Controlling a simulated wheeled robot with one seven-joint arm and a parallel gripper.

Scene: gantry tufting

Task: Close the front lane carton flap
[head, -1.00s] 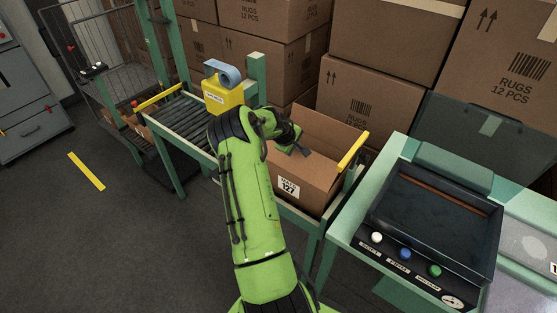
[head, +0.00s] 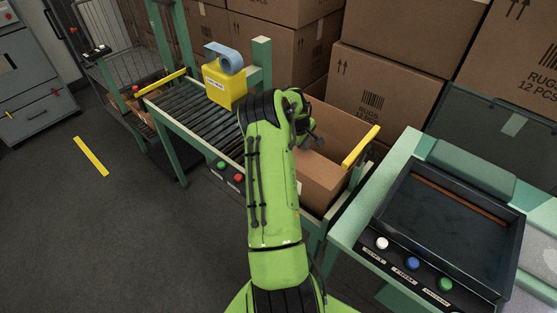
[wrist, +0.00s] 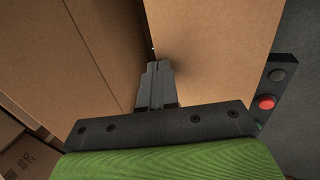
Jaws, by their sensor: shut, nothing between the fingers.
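The open brown carton (head: 322,186) stands at the right end of the roller lane. Its tall far side (head: 345,126) is up, and my arm covers its left part in the head view. My gripper (head: 318,143) is over the carton there, small and partly hidden by my wrist. In the wrist view my gripper (wrist: 158,65) has its fingers together and empty. They point at the dark gap beside a broad brown cardboard panel (wrist: 205,50) on the right, perhaps the front flap. I cannot tell whether they touch it. Another cardboard panel (wrist: 55,60) lies left of the gap.
A yellow box with a blue roll (head: 224,82) stands beside the rollers (head: 185,105). A yellow bar (head: 360,146) is at the lane's right end. A red button (wrist: 265,102) is close to the gripper. A dark tray station (head: 435,225) is right; stacked cartons stand behind.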

